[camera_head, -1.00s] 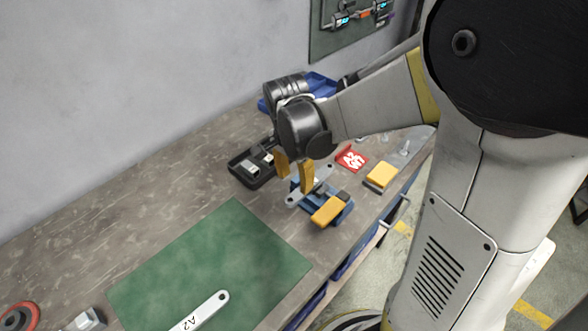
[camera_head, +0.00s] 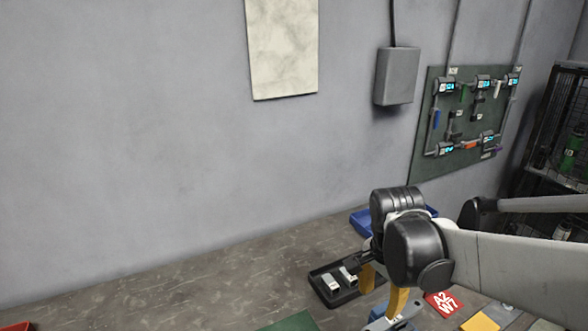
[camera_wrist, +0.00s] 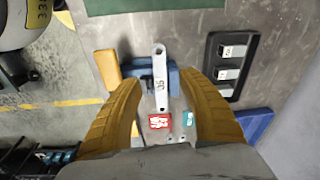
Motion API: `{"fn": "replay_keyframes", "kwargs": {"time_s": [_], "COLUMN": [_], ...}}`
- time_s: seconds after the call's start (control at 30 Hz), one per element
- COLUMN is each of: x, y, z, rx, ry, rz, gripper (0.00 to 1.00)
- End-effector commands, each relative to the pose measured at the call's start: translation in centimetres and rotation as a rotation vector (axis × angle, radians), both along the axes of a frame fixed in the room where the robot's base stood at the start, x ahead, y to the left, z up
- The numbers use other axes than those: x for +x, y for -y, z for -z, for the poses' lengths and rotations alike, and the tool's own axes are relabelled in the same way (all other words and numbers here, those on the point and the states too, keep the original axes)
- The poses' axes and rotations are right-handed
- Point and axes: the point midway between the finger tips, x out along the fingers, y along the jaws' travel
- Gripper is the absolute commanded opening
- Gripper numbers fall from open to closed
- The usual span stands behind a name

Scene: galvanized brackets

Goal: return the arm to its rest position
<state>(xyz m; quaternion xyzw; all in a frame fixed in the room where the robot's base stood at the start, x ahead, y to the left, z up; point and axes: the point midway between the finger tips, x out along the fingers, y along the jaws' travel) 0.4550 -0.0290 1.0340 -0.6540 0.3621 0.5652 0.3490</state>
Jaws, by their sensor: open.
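My gripper (camera_head: 382,292) is over the workbench with its two yellow fingers pointing down. In the wrist view my gripper (camera_wrist: 165,95) is open, with a wide gap between the fingers and nothing held. A flat grey bracket (camera_wrist: 160,82) with a small dark mark lies on a blue fixture (camera_wrist: 174,84), in line with the gap. I cannot tell from these views how far above it the fingertips are.
A black tray (camera_head: 327,292) with small metal parts is left of my gripper. A blue bin (camera_head: 361,222) stands behind. A red A2 W7 card (camera_head: 443,302) and a yellow block (camera_head: 480,323) lie to the right. A green mat (camera_head: 294,322) lies front left.

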Motion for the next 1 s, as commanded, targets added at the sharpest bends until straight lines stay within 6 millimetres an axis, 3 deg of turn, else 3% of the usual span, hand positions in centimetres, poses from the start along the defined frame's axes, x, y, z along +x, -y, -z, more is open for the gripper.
{"fn": "replay_keyframes", "kwargs": {"time_s": [0.2,0.5,0.7,1.0], "x": [-4.3,-8.5,-9.2,-9.2], "y": [-1.3,-2.7,-2.9,-2.9], "z": [-3.4,-5.0,-5.1,-5.1], "rx": [-0.057,-0.244,-0.304,-0.306], "ry": [0.180,0.389,0.429,0.430], "rz": [-0.426,-0.914,-1.016,-1.020], "gripper": [0.48,0.48,0.48,0.48]}}
